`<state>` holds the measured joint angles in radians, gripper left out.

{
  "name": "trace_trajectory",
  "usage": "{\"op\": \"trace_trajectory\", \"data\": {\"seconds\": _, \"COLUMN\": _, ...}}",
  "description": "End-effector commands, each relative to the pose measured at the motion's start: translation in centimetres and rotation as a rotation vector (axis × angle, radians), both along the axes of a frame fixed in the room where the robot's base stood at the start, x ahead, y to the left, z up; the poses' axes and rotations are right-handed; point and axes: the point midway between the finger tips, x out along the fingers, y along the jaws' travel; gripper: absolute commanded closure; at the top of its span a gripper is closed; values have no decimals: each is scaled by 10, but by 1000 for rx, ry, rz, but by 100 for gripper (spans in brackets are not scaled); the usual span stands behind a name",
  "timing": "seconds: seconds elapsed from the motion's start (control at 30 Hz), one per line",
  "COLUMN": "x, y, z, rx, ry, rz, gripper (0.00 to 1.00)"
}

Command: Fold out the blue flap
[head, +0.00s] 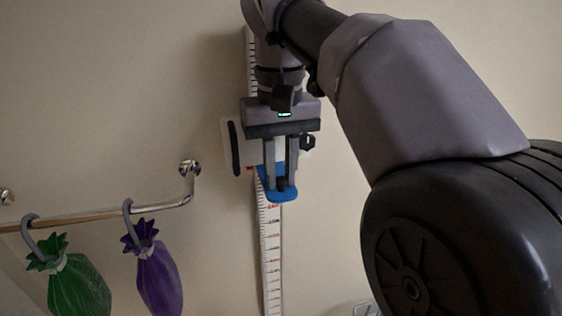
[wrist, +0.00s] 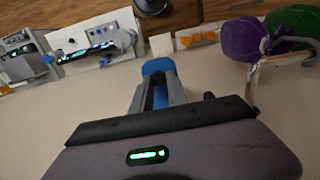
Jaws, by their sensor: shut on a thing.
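The blue flap (head: 280,196) shows at the tips of my gripper (head: 281,188) in the head view, in front of a white wall plate (head: 233,132). In the wrist view the blue flap (wrist: 157,66) shows beyond and between the fingers of my gripper (wrist: 160,90). My gripper is shut on the blue flap, pointing down along the wall. The fingers and gripper body hide much of the flap and its mounting.
A white measuring strip (head: 271,255) runs down the wall below. A metal rail (head: 100,215) at left carries a green bag (head: 78,283) and a purple bag (head: 158,275) on hooks. Panels with devices (wrist: 95,42) show in the wrist view. Bare wall lies between.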

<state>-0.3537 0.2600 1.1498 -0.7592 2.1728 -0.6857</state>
Motion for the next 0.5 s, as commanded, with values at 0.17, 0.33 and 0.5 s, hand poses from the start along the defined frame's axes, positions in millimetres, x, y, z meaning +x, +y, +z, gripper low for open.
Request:
{"op": "trace_trajectory", "data": {"seconds": 0.17, "x": -1, "y": 0, "z": -1, "rx": 0, "ry": 3, "rz": -1, "gripper": 100}}
{"op": "trace_trajectory", "data": {"seconds": 0.33, "x": -1, "y": 0, "z": 0, "rx": 0, "ry": 2, "rz": -1, "gripper": 60}}
{"op": "trace_trajectory", "data": {"seconds": 0.5, "x": 0, "y": 0, "z": 0, "rx": 1, "ry": 0, "rz": 0, "gripper": 60}}
